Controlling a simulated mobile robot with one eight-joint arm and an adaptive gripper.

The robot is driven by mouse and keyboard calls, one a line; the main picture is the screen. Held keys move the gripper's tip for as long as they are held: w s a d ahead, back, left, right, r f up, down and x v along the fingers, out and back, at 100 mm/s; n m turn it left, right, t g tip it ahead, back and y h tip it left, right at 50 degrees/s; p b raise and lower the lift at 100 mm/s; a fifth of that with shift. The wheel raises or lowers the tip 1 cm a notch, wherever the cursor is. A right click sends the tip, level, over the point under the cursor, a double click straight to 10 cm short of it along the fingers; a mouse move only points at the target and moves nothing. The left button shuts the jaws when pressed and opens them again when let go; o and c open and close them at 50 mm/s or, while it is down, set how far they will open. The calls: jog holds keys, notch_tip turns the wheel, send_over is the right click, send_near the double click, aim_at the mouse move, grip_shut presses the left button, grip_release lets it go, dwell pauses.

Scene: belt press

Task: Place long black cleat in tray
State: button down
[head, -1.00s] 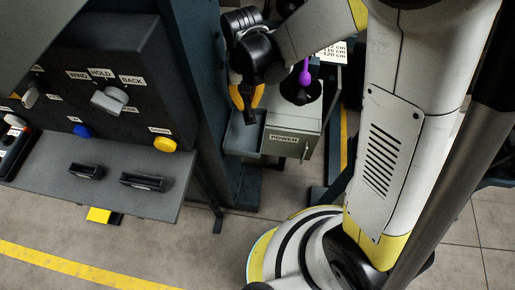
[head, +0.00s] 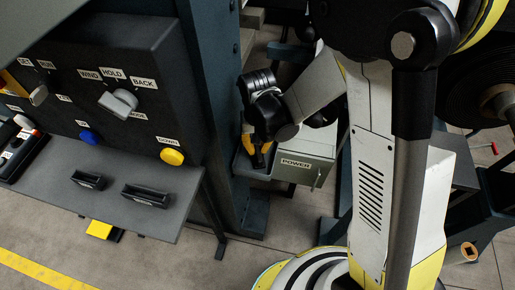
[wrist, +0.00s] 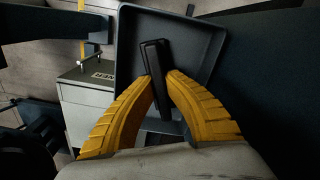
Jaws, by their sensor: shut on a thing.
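My gripper (wrist: 160,77), with yellow ribbed fingers, is shut on the long black cleat (wrist: 154,56) in the wrist view. The cleat is a narrow dark bar, and its far end sticks out beyond the fingertips. Behind it is the grey tray (wrist: 205,35), a square shallow pan with raised walls; the cleat shows within its outline. I cannot tell whether the cleat touches the tray floor. In the head view my gripper (head: 258,152) points down at the tray (head: 241,163), and my wrist and fingers hide much of the tray and cleat.
A grey box labelled POWER (head: 305,165) stands right beside the tray. A dark blue post (head: 222,100) rises to its left. Further left is the control panel (head: 125,75) with knobs and a shelf (head: 110,205) bearing two black holders.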

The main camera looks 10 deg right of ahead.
aim_at(257, 147)
jog(key=shift+f, duration=0.1)
jog(key=shift+f, duration=0.15)
jog(key=c, duration=1.6)
grip_release()
jog(key=shift+o, duration=0.2)
notch_tip(257, 147, up, 12)
jog(key=r+p, duration=0.1)
jog(key=p, duration=0.4)
jog(key=s+d+r+t, duration=0.7)
jog(key=s+d+r, duration=0.3)
jog(key=d+r, duration=0.3)
jog(key=shift+s+d+r+m, duration=0.3)
jog(key=shift+s+r, duration=0.1)
jog(key=shift+r, duration=0.25)
